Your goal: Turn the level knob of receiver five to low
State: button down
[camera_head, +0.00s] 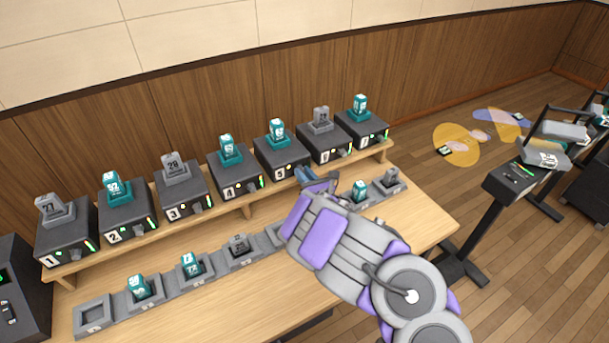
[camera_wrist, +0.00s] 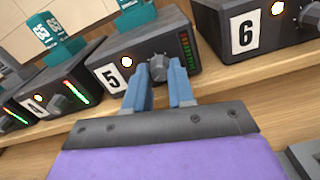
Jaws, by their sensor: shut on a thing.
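Receiver five (camera_head: 281,157) is a dark box with a white number 5 label, standing on the wooden shelf with a teal pack on top. In the wrist view the receiver (camera_wrist: 130,50) shows a lit lamp, a round grey level knob (camera_wrist: 158,68) and a level meter (camera_wrist: 187,52) at its right. My gripper (camera_wrist: 160,82) is shut on the level knob, with one blue finger on each side of it. In the head view my gripper (camera_head: 305,177) is at the front of receiver five, and my arm hides the knob.
Receiver four (camera_head: 234,173) and receiver six (camera_head: 325,142) stand close on either side. A row of grey charging cradles (camera_head: 194,268), some holding packs, lies on the table below the shelf. A dark stand (camera_head: 512,182) is on the right.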

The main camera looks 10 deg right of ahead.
jog(key=shift+f+n, duration=0.2)
jog(key=shift+n, duration=0.9)
jog(key=c, duration=1.2)
grip_release()
jog(key=shift+w, duration=0.1)
jog(key=shift+r, duration=0.1)
